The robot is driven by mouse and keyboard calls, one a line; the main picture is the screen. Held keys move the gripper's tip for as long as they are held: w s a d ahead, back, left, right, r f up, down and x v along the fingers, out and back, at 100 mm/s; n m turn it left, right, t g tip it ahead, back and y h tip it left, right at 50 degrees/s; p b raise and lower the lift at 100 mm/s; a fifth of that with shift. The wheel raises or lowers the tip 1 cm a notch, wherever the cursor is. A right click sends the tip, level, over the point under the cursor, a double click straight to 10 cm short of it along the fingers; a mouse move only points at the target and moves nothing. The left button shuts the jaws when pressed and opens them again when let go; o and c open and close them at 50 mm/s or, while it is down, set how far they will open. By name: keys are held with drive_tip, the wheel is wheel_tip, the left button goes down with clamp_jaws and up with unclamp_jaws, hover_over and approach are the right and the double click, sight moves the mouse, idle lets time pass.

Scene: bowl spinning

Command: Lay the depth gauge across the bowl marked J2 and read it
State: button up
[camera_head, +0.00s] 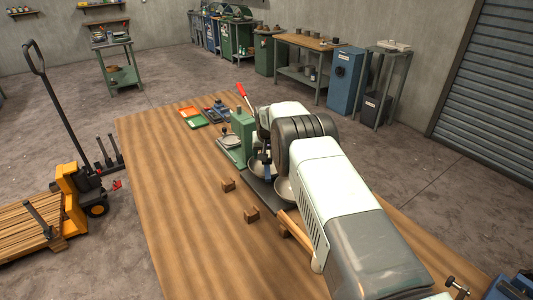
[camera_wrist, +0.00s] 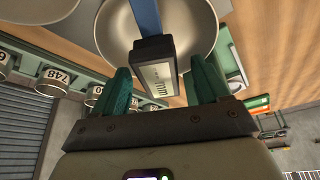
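The depth gauge (camera_wrist: 157,75), a dark block with a lit display on a blue bar, shows between my gripper's fingers in the wrist view. The blue bar runs across a pale metal bowl (camera_wrist: 198,38) behind it; I cannot tell whether it touches the rim. My gripper (camera_wrist: 160,80) has its two green fingers apart, one on each side of the gauge block, with a narrow gap visible at the right. A bowl (camera_head: 285,190) shows partly there beside my arm. No J2 mark is readable.
A second bowl (camera_wrist: 38,8) is at the upper left of the wrist view. A green press (camera_head: 240,135), a small dish (camera_head: 232,141) and coloured trays (camera_head: 195,119) stand on the wooden table (camera_head: 180,220). Wooden blocks (camera_head: 228,184) lie nearer. The table's left part is clear.

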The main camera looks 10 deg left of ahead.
drive_tip(key=v, duration=1)
drive_tip(key=shift+s+r, duration=0.2)
drive_tip(key=shift+r, duration=0.15)
drive_tip(key=s+d+r, duration=0.5)
drive_tip(key=r, duration=0.3)
drive_tip(key=s+d+r+m, duration=0.1)
drive_tip(key=s+d+r, duration=0.4)
drive_tip(key=r, duration=0.4)
drive_tip(key=s+d+r, duration=0.5)
drive_tip(key=r, duration=0.3)
drive_tip(key=s+d+r+m+t, duration=0.1)
drive_tip(key=s+d+r, duration=0.25)
drive_tip(key=s, duration=0.45)
drive_tip(key=s+d+r, duration=0.2)
drive_tip(key=s+d, duration=0.2)
drive_tip(key=s, duration=0.4)
drive_tip(key=s+d+f, duration=0.1)
drive_tip(key=s+f, duration=0.1)
drive_tip(key=s, duration=0.5)
drive_tip(key=s+d+f+h, duration=0.1)
drive_tip(key=s+d+f, duration=0.1)
drive_tip(key=s, duration=0.6)
drive_tip(key=shift+d+f+m, duration=0.15)
drive_tip(key=shift+d+m, duration=0.15)
drive_tip(key=shift+d, duration=0.05)
